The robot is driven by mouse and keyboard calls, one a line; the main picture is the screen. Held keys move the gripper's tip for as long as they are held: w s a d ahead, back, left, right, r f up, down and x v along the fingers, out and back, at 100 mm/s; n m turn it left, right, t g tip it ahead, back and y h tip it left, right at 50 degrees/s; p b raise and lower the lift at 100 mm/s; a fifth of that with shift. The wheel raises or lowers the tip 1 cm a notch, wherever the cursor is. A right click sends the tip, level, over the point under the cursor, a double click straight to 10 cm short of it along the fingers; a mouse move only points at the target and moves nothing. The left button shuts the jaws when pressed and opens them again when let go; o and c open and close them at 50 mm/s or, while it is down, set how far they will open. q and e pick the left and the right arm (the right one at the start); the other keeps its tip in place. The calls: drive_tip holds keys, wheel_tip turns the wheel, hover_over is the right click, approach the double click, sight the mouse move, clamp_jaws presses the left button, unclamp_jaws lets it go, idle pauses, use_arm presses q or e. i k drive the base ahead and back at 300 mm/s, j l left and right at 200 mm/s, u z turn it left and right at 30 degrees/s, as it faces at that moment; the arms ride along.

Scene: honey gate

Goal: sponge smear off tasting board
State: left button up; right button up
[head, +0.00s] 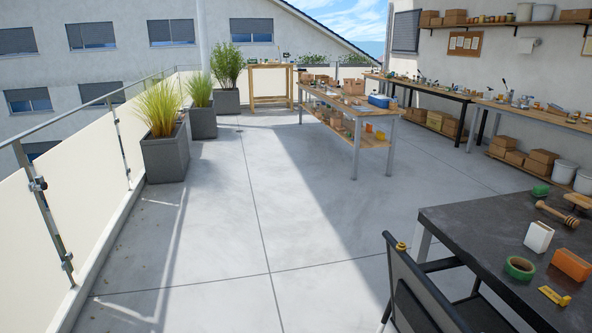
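Neither of my grippers shows in the head view. At the right edge, a wooden piece (578,199) lies on the dark table, cut off by the frame. It may be the tasting board, but I cannot tell, and no smear can be made out. I cannot tell whether either is the sponge. A wooden honey dipper (557,213) lies between them.
The dark table (460,217) also holds a white container (538,236), a green tape roll (519,267) and a yellow item (553,295). A black chair (412,290) stands against it. Workbenches (345,108) stand farther back, planters (165,155) at left. The middle floor (240,220) is clear.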

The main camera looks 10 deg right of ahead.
sight(539, 191)
drive_tip(key=i, duration=1.75)
drive_tip(key=i+z, duration=0.8)
drive_tip(key=i+j+z, duration=0.3)
drive_tip(key=i+z, duration=0.15)
drive_tip(key=i+l+z, duration=0.1)
drive_tip(key=z, duration=0.35)
drive_tip(key=i+z, duration=0.45)
drive_tip(key=i+j+z, duration=0.1)
drive_tip(key=z, duration=0.35)
drive_tip(key=i+j+z, duration=0.2)
drive_tip(key=z, duration=0.2)
drive_tip(key=u, duration=0.4)
drive_tip(key=i+j+u, duration=0.15)
drive_tip(key=i+j, duration=0.15)
drive_tip(key=j, duration=0.25)
drive_tip(key=i+j+u, duration=0.1)
drive_tip(key=i+j, duration=0.2)
drive_tip(key=j, duration=0.2)
drive_tip(key=i+j+u, duration=0.15)
drive_tip(key=i+j, duration=0.2)
drive_tip(key=j, duration=0.15)
drive_tip(key=i+z, duration=0.3)
drive_tip(key=i, duration=0.15)
drive_tip(key=i+j+z, duration=0.6)
drive_tip(key=i, duration=0.2)
drive_tip(key=l, duration=0.1)
